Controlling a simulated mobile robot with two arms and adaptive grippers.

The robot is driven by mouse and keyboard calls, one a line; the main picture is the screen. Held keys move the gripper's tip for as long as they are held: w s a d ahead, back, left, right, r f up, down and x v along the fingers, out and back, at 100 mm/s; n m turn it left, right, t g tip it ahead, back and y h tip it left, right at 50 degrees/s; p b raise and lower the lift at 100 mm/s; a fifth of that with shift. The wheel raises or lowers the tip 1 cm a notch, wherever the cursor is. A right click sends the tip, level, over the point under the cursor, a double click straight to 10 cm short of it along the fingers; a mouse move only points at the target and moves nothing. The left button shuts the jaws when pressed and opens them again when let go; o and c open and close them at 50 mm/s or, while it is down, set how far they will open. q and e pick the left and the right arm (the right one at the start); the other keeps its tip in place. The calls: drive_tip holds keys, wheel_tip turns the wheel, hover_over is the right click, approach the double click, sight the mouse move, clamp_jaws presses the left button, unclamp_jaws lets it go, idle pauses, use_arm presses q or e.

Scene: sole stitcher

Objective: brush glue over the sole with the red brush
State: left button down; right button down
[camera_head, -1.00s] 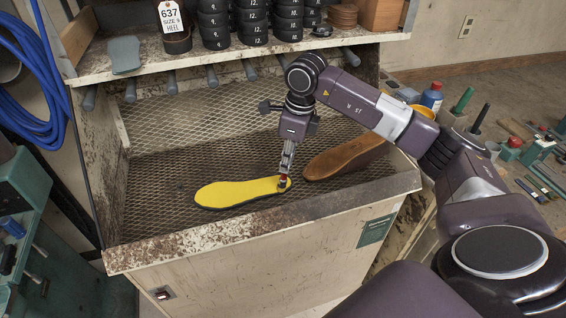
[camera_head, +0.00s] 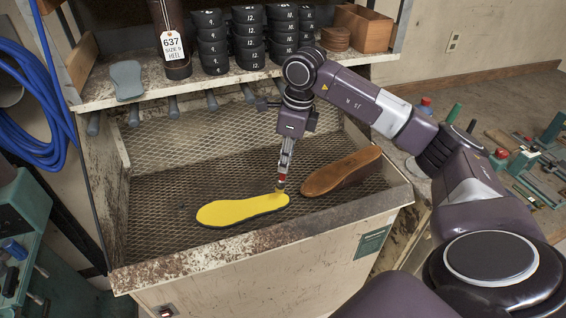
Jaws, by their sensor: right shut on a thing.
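The sole (camera_head: 238,209) lies flat on the mesh floor of the booth, with a yellow top face and a dark edge. My right gripper (camera_head: 284,168) is above the sole's right end, pointing down. It is shut on the red brush (camera_head: 282,178), of which only a small red part and the tip show. The brush tip is at the sole's right end, touching it or just above; I cannot tell which. My left gripper is not in view.
A brown wooden shoe form (camera_head: 340,173) lies on the mesh (camera_head: 165,170) right of the sole. The booth's worn front rim (camera_head: 200,250) runs before it. A shelf above holds several stacks of black heels (camera_head: 249,40) and a grey insole (camera_head: 126,80). Tools lie on the right bench.

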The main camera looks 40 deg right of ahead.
drive_tip(key=shift+r, duration=0.45)
wheel_tip(320, 180, up, 6)
drive_tip(key=p, duration=0.4)
drive_tip(key=shift+p, duration=0.3)
